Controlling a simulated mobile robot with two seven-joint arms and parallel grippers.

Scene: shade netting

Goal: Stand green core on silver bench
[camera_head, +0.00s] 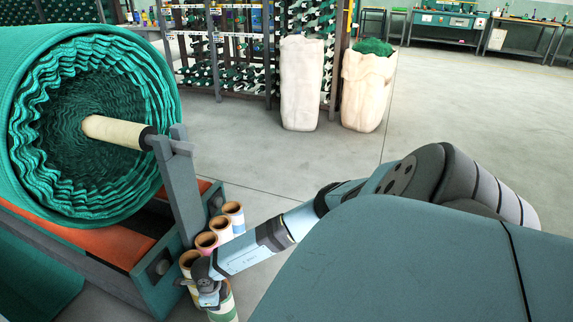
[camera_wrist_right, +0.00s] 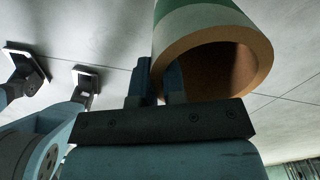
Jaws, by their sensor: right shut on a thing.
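The green core is a tube with green and white bands and a brown inside. In the right wrist view the green core (camera_wrist_right: 200,22) fills the top, its open end towards the camera. My right gripper (camera_wrist_right: 157,82) is shut on its rim at the left. In the head view the green core (camera_head: 226,309) shows at the lower edge, partly hidden by my right gripper (camera_head: 208,297), beside the other cores. No bench that I can surely call the silver bench is in view; grey-topped benches (camera_head: 520,22) stand far back right. My left gripper is not in view.
Other cores, pink (camera_head: 221,230) among them, stand in a row against the roll stand (camera_head: 165,268). A large green netting roll (camera_head: 150,85) rests above it. Two white sacks (camera_head: 301,85) stand before shelving. The floor in the middle and right is clear.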

